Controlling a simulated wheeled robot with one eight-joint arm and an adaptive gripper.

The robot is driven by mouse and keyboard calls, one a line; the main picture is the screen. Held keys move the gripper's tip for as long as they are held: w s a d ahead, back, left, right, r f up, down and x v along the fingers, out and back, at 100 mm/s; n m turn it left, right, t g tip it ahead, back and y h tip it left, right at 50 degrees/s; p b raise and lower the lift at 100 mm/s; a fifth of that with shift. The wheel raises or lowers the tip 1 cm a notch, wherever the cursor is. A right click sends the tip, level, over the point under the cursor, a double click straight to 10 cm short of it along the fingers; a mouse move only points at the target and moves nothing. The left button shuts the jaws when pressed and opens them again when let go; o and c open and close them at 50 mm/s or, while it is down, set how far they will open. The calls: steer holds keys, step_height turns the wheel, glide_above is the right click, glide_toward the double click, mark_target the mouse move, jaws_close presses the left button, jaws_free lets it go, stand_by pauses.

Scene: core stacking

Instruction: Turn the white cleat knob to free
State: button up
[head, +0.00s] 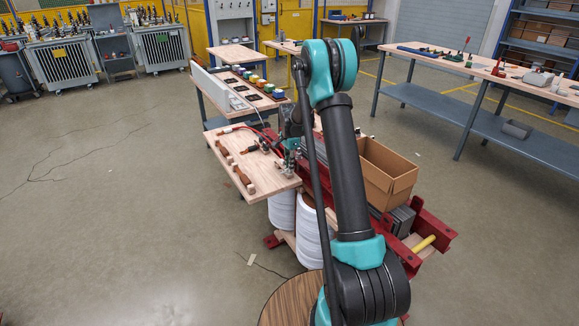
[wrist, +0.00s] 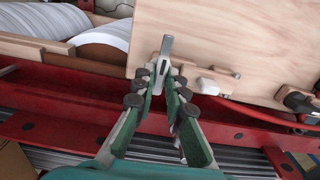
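In the wrist view, a pale grey-white upright piece (wrist: 164,54) with a dark slot stands at the edge of the wooden board (wrist: 235,35). It looks like the cleat knob, but I cannot be sure. My gripper (wrist: 165,76) is right at it, with one green finger on each side of its lower part. The fingers are apart at the tips. I cannot tell whether they touch the piece. In the head view, the board (head: 215,150) shows beside my arm. My arm hides much of the area around the gripper there.
A small pale block (wrist: 207,87) and a black-ended tool (wrist: 297,101) lie right of the fingers. Red rails (wrist: 70,110) run below the board. White rolls (wrist: 104,45) sit at left. A cardboard box (head: 388,178) stands right of my arm. Brown-handled pieces (head: 243,178) lie on the board.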

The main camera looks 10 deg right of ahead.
steer(key=o, duration=0.4)
steer(key=shift+c, duration=0.2)
step_height(320, 180, up, 12)
steer(key=shift+s, duration=0.1)
stand_by(0.4)
steer(key=s+d+f+n+t, duration=0.2)
steer(key=s+n, duration=0.4)
steer(key=s, duration=1.4)
steer(key=s+d+f+n+t, duration=0.1)
steer(key=s+n, duration=0.6)
steer(key=s, duration=1.4)
steer(key=shift+d+f+t, duration=0.4)
steer(key=shift+d+t, duration=0.15)
steer(key=shift+t, duration=0.05)
